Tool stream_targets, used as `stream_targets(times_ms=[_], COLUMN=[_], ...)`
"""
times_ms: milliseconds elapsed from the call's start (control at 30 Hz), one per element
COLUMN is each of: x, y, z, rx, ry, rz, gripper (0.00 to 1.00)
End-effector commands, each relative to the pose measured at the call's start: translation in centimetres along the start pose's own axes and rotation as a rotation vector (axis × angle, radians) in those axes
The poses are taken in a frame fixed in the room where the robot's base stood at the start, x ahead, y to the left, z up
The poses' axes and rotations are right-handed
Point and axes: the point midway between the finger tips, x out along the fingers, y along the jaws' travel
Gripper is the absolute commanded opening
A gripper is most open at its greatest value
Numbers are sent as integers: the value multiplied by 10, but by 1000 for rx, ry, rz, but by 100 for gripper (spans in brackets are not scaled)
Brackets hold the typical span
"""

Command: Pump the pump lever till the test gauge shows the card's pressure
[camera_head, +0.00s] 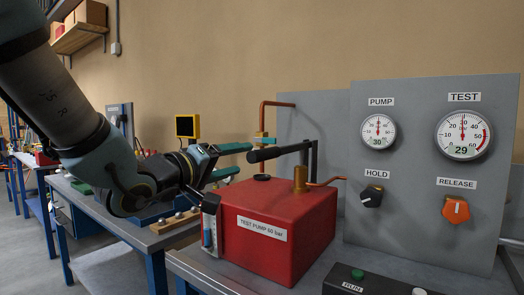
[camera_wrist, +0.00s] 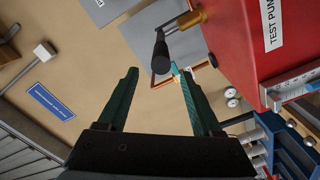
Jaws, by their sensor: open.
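The pump lever (camera_head: 275,153) has a black grip and projects left above the red test pump (camera_head: 290,225). My gripper (camera_head: 231,160) is open, with teal fingers one above the other, just left of the grip's end. In the wrist view the lever (camera_wrist: 160,55) shows ahead, near the gap between my fingertips (camera_wrist: 153,70); contact cannot be told. The pump gauge (camera_head: 378,132) reads 30. I cannot identify the pressure card.
The grey panel carries a black HOLD knob (camera_head: 372,196) and an orange RELEASE knob (camera_head: 456,209). A RUN box (camera_head: 375,284) stands in front. Copper pipes (camera_head: 262,115) rise behind the pump. A yellow-framed screen (camera_head: 187,126) stands behind my gripper. A blue sign (camera_wrist: 50,101) hangs on the wall.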

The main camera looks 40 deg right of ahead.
Motion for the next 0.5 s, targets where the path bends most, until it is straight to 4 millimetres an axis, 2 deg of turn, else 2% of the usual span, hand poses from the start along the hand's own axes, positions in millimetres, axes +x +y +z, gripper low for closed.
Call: stream_targets(times_ms=[300,500], x=[56,86], y=[0,-1], z=[-1,-1], rx=[-2,0], ry=[0,1], rz=[-4,-5], gripper=[67,67])
